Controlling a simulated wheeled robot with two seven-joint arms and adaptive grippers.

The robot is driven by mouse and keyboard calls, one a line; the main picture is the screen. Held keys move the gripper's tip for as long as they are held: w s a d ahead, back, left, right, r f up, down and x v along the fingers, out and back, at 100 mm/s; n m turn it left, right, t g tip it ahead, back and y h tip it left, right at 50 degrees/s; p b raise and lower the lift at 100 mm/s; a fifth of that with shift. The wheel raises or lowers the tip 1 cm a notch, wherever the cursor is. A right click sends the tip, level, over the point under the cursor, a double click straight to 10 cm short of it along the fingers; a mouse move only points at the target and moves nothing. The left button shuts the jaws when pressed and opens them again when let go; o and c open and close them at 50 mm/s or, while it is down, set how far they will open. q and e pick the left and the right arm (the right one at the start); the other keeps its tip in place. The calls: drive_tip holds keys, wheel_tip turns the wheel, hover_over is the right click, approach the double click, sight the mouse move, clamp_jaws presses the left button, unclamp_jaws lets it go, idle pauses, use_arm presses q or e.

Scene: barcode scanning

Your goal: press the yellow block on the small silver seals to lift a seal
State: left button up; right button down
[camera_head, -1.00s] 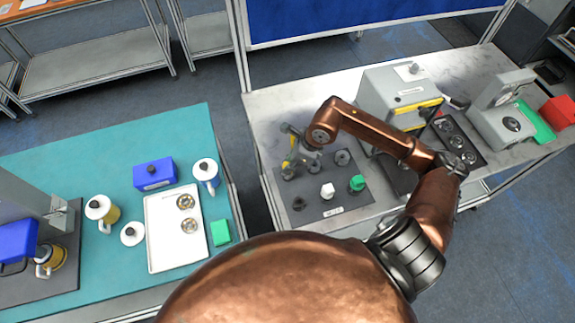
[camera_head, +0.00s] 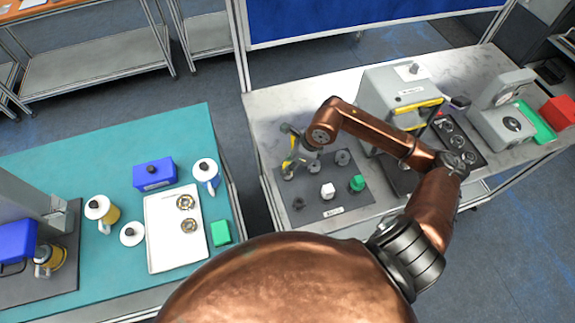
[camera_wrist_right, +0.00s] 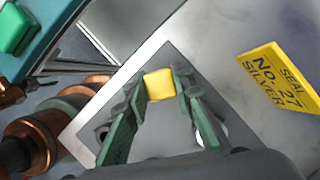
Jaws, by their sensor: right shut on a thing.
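My right gripper (camera_head: 290,158) is over the left part of a dark grey mat (camera_head: 330,207) on the right-hand metal table. It is shut on a small yellow block (camera_wrist_right: 159,85), which shows clearly between the two green-padded fingertips in the right wrist view. In the head view the gripper and block are small and partly covered by my own arm. A yellow label reading "SEAL No. 27 SILVER" (camera_wrist_right: 280,78) shows in the right wrist view. I cannot make out the small silver seals. My left gripper is not in view.
A white-topped piece (camera_head: 327,190) and a green-topped piece (camera_head: 357,184) stand on the mat. A grey machine (camera_head: 396,88) is behind it. On the teal table are a white tray (camera_head: 165,240), a green block (camera_head: 221,233) and a blue box (camera_head: 154,174).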

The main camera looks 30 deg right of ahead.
drive_tip(key=shift+s+f, duration=0.25)
drive_tip(key=shift+w+r+p, duration=0.15)
drive_tip(key=shift+r+p, duration=0.25)
drive_tip(key=shift+r, duration=0.35)
drive_tip(key=shift+w+r+p, duration=0.1)
drive_tip(key=shift+r+p, duration=1.15)
drive_tip(key=shift+r, duration=1.7)
drive_tip(key=shift+f, duration=0.1)
